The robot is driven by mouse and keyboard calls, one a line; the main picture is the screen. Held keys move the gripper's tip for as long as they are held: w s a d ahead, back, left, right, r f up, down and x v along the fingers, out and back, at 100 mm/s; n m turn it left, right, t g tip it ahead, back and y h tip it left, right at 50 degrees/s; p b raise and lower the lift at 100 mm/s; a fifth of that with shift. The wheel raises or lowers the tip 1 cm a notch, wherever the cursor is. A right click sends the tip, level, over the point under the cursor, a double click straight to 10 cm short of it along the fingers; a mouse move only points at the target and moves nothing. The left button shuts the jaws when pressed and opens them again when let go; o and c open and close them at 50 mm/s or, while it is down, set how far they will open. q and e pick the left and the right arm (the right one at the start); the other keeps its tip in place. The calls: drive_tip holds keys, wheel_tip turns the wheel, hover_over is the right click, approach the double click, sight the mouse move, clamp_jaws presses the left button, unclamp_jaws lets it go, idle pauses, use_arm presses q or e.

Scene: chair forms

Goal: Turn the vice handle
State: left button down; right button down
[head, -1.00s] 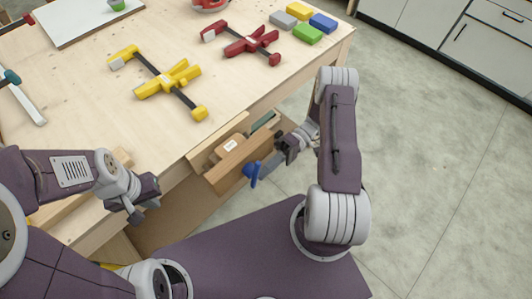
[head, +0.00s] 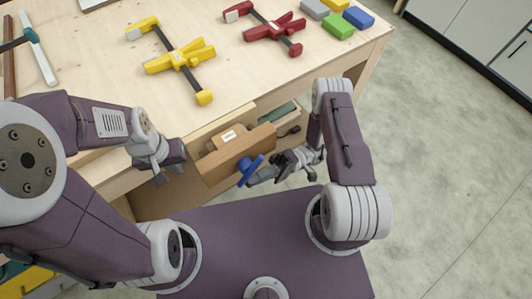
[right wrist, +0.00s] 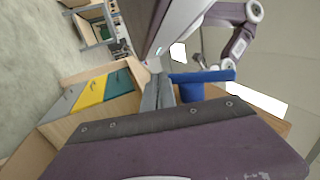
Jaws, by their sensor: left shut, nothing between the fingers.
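The vice is fixed to the front edge of the bench, with a wooden jaw (head: 238,153) facing me. Its blue handle (head: 250,170) sits on the front of that jaw and slants in the head view. The blue handle (right wrist: 203,76) also shows in the right wrist view, just right of the grey fingers. My right gripper (head: 262,176) is beside the handle, close to it. Whether it touches the handle, and how far its fingers are apart, I cannot tell. My left gripper (head: 162,178) is shut and empty, left of the vice by the bench edge.
A yellow clamp (head: 180,58) and a red clamp (head: 270,28) lie on the bench top (head: 105,65). Several coloured blocks, one of them green (head: 338,26), lie near its right corner. Open floor (head: 445,150) is to the right.

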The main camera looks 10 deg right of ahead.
use_arm(q)
drive_tip(key=shift+s+a+r+p, duration=0.1)
drive_tip(key=shift+a+r+p, duration=0.25)
drive_tip(key=shift+r+p, duration=0.1)
use_arm(e)
drive_tip(key=x, duration=0.2)
drive_tip(key=shift+s+a+f, duration=0.2)
drive_tip(key=shift+a, duration=0.25)
use_arm(q)
drive_tip(key=shift+a, duration=0.1)
use_arm(e)
drive_tip(key=shift+a, duration=0.15)
